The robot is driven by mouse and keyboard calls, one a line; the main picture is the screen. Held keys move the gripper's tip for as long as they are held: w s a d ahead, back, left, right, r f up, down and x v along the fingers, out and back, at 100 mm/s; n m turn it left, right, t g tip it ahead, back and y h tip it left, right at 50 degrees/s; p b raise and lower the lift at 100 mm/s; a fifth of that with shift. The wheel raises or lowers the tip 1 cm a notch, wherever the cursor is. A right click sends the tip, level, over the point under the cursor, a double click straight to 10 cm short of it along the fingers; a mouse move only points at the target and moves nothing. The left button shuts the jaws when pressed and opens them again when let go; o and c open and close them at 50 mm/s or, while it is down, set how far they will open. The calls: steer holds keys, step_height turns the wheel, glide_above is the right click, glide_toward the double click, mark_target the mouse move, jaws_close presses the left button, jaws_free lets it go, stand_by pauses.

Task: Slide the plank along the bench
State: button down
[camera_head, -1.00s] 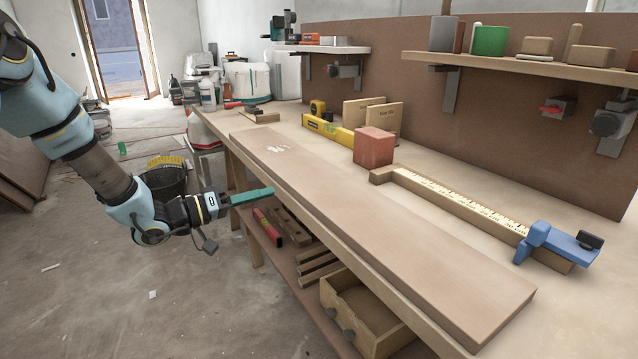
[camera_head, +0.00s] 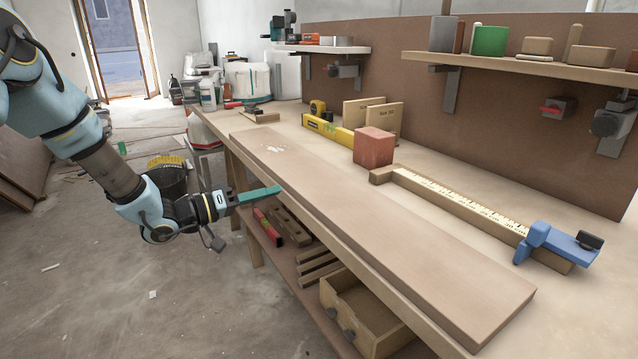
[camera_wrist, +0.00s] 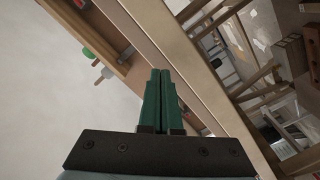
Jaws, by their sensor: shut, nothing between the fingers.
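The plank (camera_head: 400,239) is a long, flat, light brown board lying along the front part of the bench (camera_head: 237,147). A pale scuffed patch shows near its far end. My gripper (camera_head: 277,189) has green fingers, which are shut and empty. In the head view the fingertips appear at the bench's front edge, beside the plank's near long side; I cannot tell whether they touch. In the wrist view the green fingers (camera_wrist: 161,75) lie together, pointing toward a pale wooden edge.
A red block (camera_head: 374,146) and a wooden bar with a ruler and blue clamp (camera_head: 548,241) lie behind the plank. A yellow level (camera_head: 328,131) lies farther back. Below is an open drawer (camera_head: 362,318) and a shelf with wood pieces. The floor at left is mostly clear.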

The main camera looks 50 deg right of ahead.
mark_target(288, 187)
steer(key=shift+x, duration=2.8)
steer(key=shift+a, duration=0.1)
steer(key=shift+p+v, duration=0.75)
steer(key=shift+v, duration=2.25)
